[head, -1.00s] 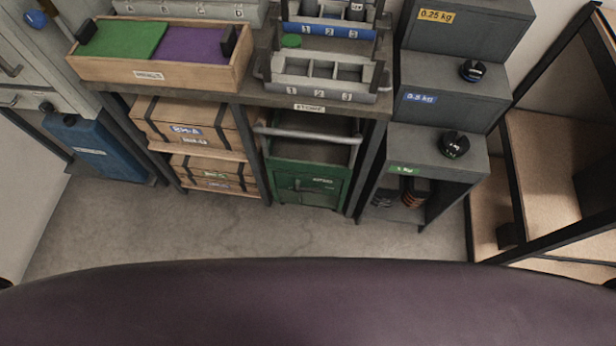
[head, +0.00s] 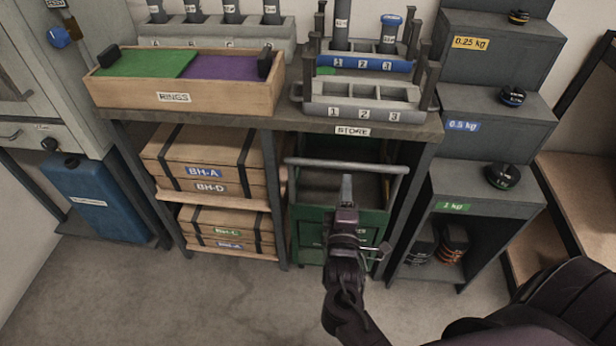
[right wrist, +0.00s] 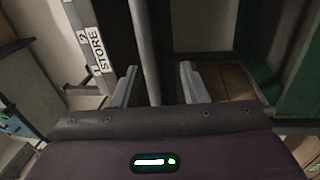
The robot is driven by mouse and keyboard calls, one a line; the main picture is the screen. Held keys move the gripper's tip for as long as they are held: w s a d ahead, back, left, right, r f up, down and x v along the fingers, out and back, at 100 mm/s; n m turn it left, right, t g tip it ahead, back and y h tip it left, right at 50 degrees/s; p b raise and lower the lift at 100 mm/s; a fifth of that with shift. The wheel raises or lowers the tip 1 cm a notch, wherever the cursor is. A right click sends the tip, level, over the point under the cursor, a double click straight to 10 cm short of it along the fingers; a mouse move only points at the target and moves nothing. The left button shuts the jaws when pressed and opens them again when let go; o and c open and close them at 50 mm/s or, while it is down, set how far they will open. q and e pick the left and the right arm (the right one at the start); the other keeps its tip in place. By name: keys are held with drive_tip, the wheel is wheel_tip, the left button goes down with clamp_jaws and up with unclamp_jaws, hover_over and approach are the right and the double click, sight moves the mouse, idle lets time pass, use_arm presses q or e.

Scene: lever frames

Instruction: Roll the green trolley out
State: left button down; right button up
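The green trolley (head: 308,222) stands under the bench, in the bay below the STORE label. Its grey handle bar (head: 300,161) runs across its top front. My right gripper (head: 346,190) is in front of the trolley, with its fingertips close to the bar. In the right wrist view the fingers (right wrist: 158,85) are apart, and the bar (right wrist: 142,40) runs between them with gaps at both sides. I cannot tell how deep the bar sits between them. A green trolley panel (right wrist: 297,75) shows at right there. My arm hides part of the trolley front. My left gripper is not in view.
Bench legs (head: 275,215) flank the trolley bay. Boxes (head: 205,170) fill the shelves at left. A stepped grey weight stand (head: 455,200) is close at right. The bench (head: 215,118) carries a rings tray (head: 130,92) and racks. The floor (head: 215,295) in front is clear.

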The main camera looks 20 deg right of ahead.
sight(347, 169)
drive_tip(key=shift+w+d+r+h, duration=0.1)
drive_tip(key=shift+w+r+h, duration=0.05)
drive_tip(key=shift+r, duration=0.25)
drive_tip(key=shift+w+d+r+h, duration=0.1)
drive_tip(key=shift+r+h, duration=0.05)
drive_tip(key=shift+r, duration=0.25)
drive_tip(key=x, duration=0.6)
drive_tip(key=shift+w+b, duration=0.1)
drive_tip(key=shift+b, duration=0.25)
drive_tip(key=shift+w+d+r, duration=0.1)
drive_tip(key=shift+w+d, duration=0.2)
drive_tip(key=shift+w, duration=0.15)
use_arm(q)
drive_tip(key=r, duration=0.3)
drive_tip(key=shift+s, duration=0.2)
use_arm(e)
drive_tip(key=shift+c, duration=0.2)
clamp_jaws()
